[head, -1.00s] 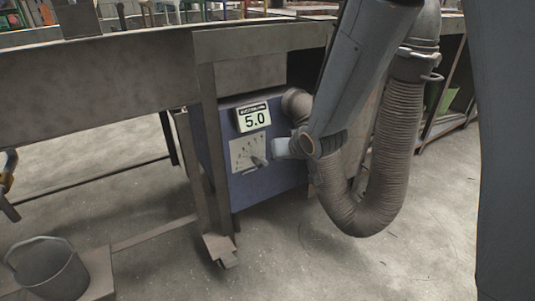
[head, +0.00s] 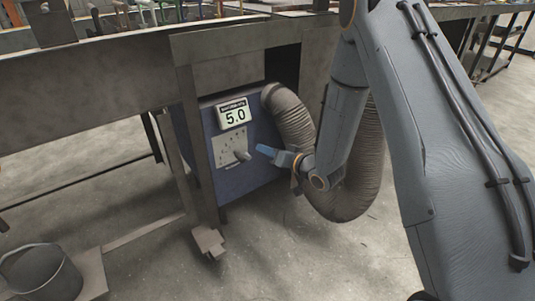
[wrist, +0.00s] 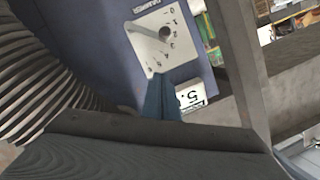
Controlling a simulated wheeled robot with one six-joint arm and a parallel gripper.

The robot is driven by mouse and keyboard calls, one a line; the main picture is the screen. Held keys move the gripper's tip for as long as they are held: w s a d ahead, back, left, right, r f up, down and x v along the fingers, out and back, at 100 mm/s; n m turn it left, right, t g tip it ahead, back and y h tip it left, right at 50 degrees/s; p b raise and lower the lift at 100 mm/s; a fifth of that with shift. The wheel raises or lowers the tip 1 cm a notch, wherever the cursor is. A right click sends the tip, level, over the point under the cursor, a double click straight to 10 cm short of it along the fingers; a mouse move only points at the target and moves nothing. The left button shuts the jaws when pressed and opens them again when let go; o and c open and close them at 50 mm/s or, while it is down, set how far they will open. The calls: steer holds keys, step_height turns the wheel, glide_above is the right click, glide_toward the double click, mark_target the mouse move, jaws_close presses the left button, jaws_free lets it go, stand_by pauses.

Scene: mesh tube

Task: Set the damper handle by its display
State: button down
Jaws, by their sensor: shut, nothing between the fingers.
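The blue damper box (head: 250,180) stands under the bench, and its display (head: 234,114) reads 5.0. Below the display is a pale scale plate (head: 229,150) with the small grey damper handle (head: 241,156) at its lower right. In the wrist view the handle (wrist: 165,33) shows on the plate (wrist: 150,47), with the display (wrist: 190,97) upside down and partly hidden by the fingers. My gripper (head: 262,150) is shut and empty, to the right of the handle and apart from it. Its blue fingers also show in the wrist view (wrist: 160,98).
A ribbed hose (head: 292,122) curves from the box down behind my arm. The steel bench (head: 130,70) overhangs the box, with a leg (head: 197,150) close to its left side. A bucket (head: 40,274) stands at lower left.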

mark_target(240, 154)
steer(key=w+a+f+b, duration=0.2)
steer(key=w+a+f, duration=0.1)
steer(key=a+f, duration=0.1)
steer(key=shift+w+a+f, duration=0.15)
steer(key=shift+a+f, duration=0.2)
steer(key=shift+a, duration=0.5)
steer(key=shift+s+a+f, duration=0.2)
steer(key=shift+a+f, duration=0.1)
steer(key=shift+f, duration=0.15)
